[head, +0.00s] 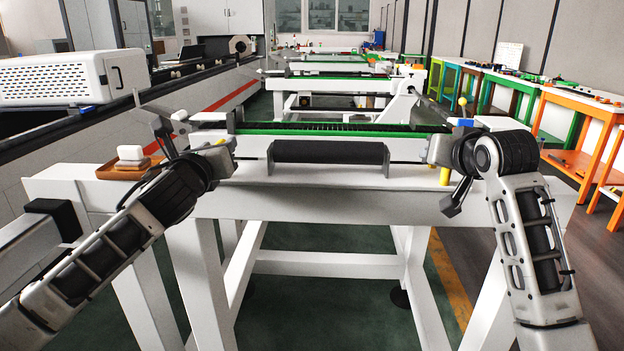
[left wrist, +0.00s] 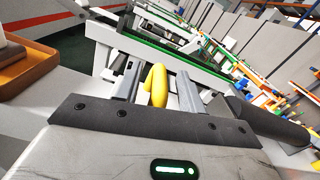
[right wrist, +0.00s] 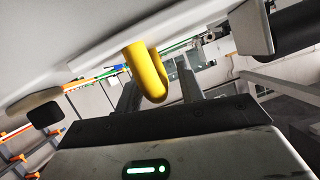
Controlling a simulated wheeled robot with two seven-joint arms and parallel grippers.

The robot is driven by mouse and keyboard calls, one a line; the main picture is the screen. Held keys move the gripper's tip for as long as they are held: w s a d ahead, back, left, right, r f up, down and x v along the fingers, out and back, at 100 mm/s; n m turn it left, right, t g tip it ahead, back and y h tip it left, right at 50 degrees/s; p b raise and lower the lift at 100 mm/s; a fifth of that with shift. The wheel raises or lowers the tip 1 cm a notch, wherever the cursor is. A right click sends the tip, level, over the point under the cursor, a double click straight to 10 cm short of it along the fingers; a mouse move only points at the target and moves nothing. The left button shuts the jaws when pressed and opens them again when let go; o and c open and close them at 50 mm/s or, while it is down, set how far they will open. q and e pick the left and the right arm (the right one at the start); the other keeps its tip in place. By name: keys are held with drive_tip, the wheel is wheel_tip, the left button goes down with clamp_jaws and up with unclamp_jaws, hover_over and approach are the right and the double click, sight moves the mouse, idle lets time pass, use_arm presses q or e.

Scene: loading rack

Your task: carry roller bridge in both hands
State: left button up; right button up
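The roller bridge, a black roller (head: 330,152) on a white frame, lies across the front of the white rack table (head: 330,180). A yellow loop handle (head: 445,176) shows at its right end. My left gripper (head: 228,147) is at the left end; in the left wrist view a yellow handle (left wrist: 158,86) stands between its parted fingers, with a gap beside it. My right gripper (head: 440,152) is at the right end; in the right wrist view the yellow handle (right wrist: 148,75) shows between its parted fingers, partly covering one. Contact with the handles is not clear.
A brown tray (head: 112,172) with white items stands left of my left gripper. A green-edged rail (head: 330,130) runs behind the roller. A long machine line is at the left, and orange and green benches (head: 590,110) are at the right.

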use_arm(q)
drive_tip(key=s, duration=1.2)
use_arm(e)
drive_tip(key=v, duration=1.2)
use_arm(q)
drive_tip(key=shift+a, duration=0.15)
drive_tip(key=s+a, duration=0.2)
drive_tip(key=a, duration=0.1)
drive_tip(key=s+a, duration=0.1)
drive_tip(key=a, duration=0.1)
use_arm(e)
drive_tip(key=shift+r, duration=0.1)
drive_tip(key=shift+d, duration=0.15)
